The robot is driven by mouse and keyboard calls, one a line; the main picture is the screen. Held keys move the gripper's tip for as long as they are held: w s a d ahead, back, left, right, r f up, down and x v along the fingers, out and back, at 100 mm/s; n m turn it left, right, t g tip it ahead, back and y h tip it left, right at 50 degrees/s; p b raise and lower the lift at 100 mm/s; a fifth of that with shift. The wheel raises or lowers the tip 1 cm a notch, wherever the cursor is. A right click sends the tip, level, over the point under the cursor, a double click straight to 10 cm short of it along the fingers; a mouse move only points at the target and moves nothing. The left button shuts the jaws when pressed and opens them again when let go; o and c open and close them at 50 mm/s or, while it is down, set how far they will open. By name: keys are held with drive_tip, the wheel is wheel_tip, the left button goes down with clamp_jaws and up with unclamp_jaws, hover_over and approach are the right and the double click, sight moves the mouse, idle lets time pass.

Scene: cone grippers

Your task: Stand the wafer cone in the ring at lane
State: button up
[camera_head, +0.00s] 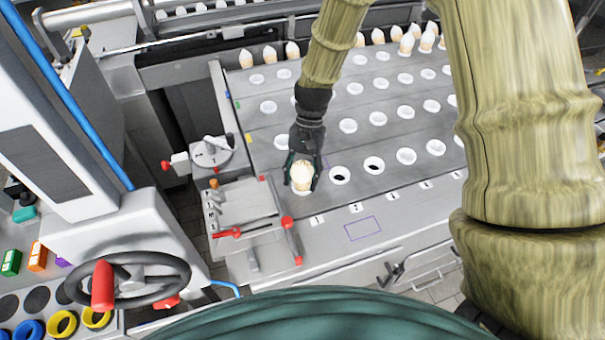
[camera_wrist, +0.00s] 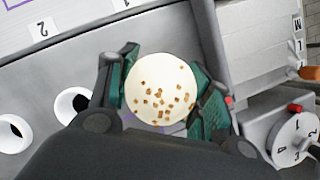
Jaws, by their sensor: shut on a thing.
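My gripper (camera_head: 302,172) is shut on a wafer cone (camera_head: 302,179) at the left end of the front row of rings, above the label 1 (camera_head: 317,220). In the wrist view the cone (camera_wrist: 160,88) shows its round cream top with brown bits, between the green finger pads of my gripper (camera_wrist: 163,92). The cone hides the ring under it, and I cannot tell how deep its tip sits. Beside it to the right, an empty ring (camera_head: 340,175) with a dark hole lies near label 2 (camera_head: 356,208); another dark ring (camera_head: 374,165) follows.
More white rings (camera_head: 407,155) fill the grey plate. Several cones (camera_head: 292,50) stand along its back row. A lever panel (camera_head: 240,215) with red knobs and a round dial (camera_head: 211,151) stand close to the left. A handwheel (camera_head: 128,277) is at the lower left.

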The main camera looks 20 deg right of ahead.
drive_tip(key=shift+f, duration=0.45)
drive_tip(key=o, duration=0.8)
drive_tip(key=v, duration=1.2)
